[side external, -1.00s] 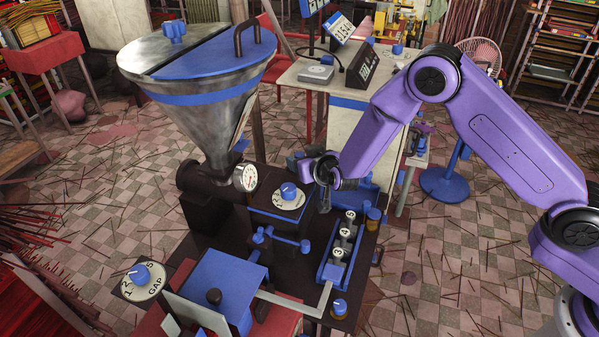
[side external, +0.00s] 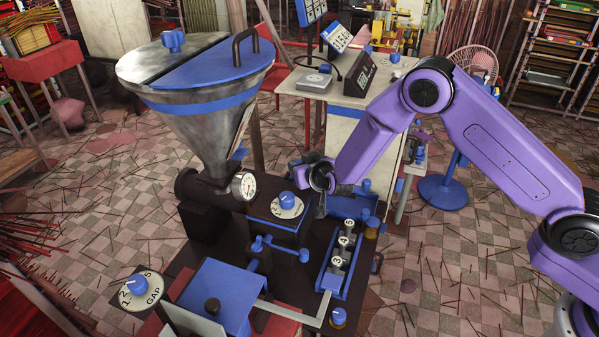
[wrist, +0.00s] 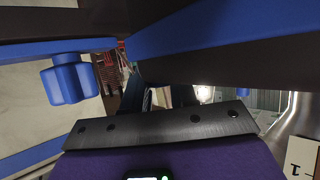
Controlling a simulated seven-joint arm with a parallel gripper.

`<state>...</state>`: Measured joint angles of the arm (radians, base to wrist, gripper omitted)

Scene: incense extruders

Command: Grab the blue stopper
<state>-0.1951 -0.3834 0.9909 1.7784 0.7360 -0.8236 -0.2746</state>
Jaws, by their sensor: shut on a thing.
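My gripper (side external: 322,208) points down just behind the row of numbered black weights and right of the round dial with a blue knob (side external: 287,200). By its pose it is shut, but its fingertips are small and dark in the side view. I cannot make out what lies between them. A blue lobed knob (wrist: 70,82) hangs at left there. I cannot tell which blue part is the stopper.
A steel hopper (side external: 200,105) with a blue lid stands left of my gripper. A blue tray (side external: 352,203) lies just right of it. The numbered weights stand in a blue rack (side external: 335,275) in front. A bench with a display (side external: 355,75) stands behind.

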